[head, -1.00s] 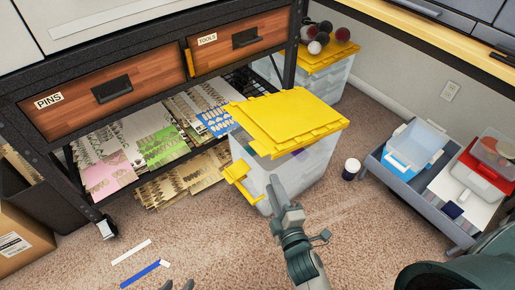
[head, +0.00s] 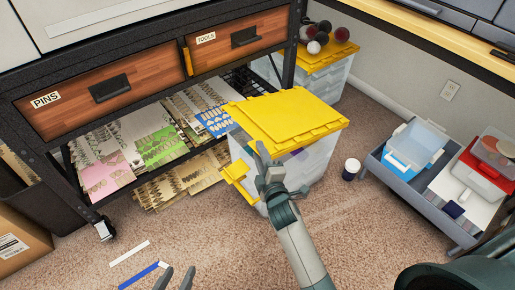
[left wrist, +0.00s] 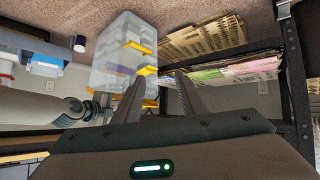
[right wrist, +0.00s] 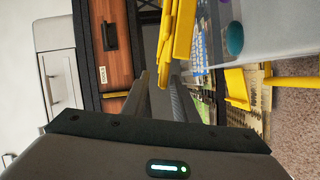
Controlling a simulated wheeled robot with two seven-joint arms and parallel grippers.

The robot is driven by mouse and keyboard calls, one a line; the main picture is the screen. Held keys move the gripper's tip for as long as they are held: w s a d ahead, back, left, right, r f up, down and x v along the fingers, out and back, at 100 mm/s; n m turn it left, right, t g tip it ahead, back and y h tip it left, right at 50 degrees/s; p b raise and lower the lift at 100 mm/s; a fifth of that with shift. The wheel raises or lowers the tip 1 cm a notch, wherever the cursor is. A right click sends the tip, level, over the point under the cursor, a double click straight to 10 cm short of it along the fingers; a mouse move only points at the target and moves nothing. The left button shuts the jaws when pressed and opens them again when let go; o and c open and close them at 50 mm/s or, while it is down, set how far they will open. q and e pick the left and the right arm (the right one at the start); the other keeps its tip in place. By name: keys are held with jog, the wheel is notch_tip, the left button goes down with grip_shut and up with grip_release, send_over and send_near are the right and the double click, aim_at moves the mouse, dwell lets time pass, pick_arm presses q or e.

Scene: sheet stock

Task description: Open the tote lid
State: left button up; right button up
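The clear tote (head: 315,163) stands on the carpet with its yellow lid (head: 290,116) lying on top. A yellow latch (head: 234,176) sticks out from its front left side. My right gripper (head: 260,154) is at the front of the tote, its fingertips close to the lid's front edge; I cannot tell if they touch. In the right wrist view the lid's edge (right wrist: 181,35) lies ahead of the parted, empty fingers (right wrist: 158,88). My left gripper (head: 177,274) is low in front, open and empty, away from the tote (left wrist: 122,50).
The workbench with drawers (head: 105,92) and a low shelf of paper sheets (head: 160,145) stands left of the tote. A second yellow-lidded tote (head: 325,75) with balls on it is behind. A grey bin (head: 425,205) of boxes and a small jar (head: 351,169) are right. Strips lie on the carpet.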

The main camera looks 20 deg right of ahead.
jog(key=shift+w+d+f, duration=0.1)
jog(key=shift+w+f, duration=0.1)
jog(key=shift+w, duration=1.25)
grip_shut()
dwell(0.4)
